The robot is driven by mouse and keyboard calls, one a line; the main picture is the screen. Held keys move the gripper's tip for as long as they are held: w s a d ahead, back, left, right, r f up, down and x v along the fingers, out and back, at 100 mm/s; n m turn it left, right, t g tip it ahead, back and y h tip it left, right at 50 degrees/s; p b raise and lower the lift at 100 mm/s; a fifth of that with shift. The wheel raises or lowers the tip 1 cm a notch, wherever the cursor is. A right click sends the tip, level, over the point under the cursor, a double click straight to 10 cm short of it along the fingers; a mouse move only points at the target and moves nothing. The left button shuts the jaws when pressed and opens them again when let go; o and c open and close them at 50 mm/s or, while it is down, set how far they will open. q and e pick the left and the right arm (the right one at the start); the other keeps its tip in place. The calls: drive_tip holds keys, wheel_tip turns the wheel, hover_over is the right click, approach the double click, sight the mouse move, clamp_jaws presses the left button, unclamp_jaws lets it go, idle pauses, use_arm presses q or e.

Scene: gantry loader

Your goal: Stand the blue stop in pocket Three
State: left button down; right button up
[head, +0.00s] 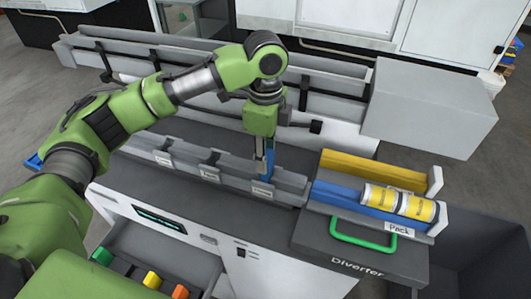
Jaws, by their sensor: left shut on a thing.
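My left gripper (262,158) points down over the grey pocket rail (290,182) and is shut on the blue stop (270,160). The stop is upright, and its lower end is at the rightmost labelled pocket (262,190). The fingers partly cover it, and I cannot tell whether it touches the pocket floor. Two more labelled pockets are to its left, a middle one (210,172) and a left one (163,158). The label writing is too small to read. My right gripper is not in view.
An open drawer (190,262) at lower left holds green, yellow and orange pieces. A conveyor (330,105) runs behind.

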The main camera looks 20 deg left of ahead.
use_arm(q)
drive_tip(key=shift+f, duration=0.1)
idle(0.3)
drive_tip(key=shift+f+p, duration=0.3)
drive_tip(key=shift+f, duration=0.1)
drive_tip(key=c, duration=1.5)
unclamp_jaws()
drive_tip(key=shift+o, duration=0.2)
wheel_tip(320, 180, up, 12)
drive_tip(key=shift+r, duration=0.1)
